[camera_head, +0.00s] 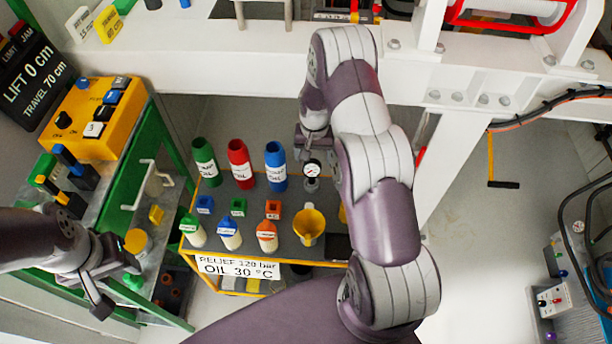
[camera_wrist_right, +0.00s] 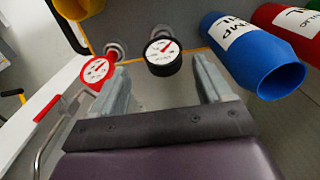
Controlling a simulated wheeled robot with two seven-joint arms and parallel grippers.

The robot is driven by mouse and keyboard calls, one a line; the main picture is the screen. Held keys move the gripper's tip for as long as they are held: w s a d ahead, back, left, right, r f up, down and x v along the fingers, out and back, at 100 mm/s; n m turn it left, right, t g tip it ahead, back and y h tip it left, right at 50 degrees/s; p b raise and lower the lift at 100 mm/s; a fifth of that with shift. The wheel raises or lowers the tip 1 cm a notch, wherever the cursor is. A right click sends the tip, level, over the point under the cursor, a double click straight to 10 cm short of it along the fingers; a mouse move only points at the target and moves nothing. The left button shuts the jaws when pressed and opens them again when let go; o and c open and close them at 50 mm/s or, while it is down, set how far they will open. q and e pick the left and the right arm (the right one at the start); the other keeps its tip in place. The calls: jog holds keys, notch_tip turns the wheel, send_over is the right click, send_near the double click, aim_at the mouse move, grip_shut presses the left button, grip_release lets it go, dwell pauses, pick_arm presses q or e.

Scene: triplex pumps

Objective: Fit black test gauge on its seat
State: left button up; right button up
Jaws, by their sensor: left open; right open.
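The black test gauge (camera_wrist_right: 162,56), with a white dial and red needle, shows in the right wrist view. It stands by a round metal fitting on the grey shelf top. In the head view a dark-rimmed gauge (camera_head: 312,169) shows just below my right gripper (camera_head: 313,148). In the wrist view my right gripper (camera_wrist_right: 162,72) is open, with the black gauge in line with the gap between its fingers, and no grip on it. A red-rimmed gauge (camera_wrist_right: 98,70) is just outside the left finger. My left gripper (camera_head: 115,283) is open and empty at the left. I cannot tell which fitting is the seat.
Green (camera_head: 205,160), red (camera_head: 239,163) and blue (camera_head: 276,165) bottles stand close left of my right gripper. A yellow funnel or jug (camera_head: 310,226), small coloured blocks and capped bottles stand nearer on the cart. A green-framed bench with a yellow control box (camera_head: 91,116) is at left.

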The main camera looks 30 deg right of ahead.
aim_at(312, 163)
jog(key=f, duration=0.4)
jog(key=w+f, duration=0.1)
jog(key=f, duration=0.2)
jog(key=shift+p, duration=0.35)
jog(key=shift+s, duration=0.1)
grip_shut()
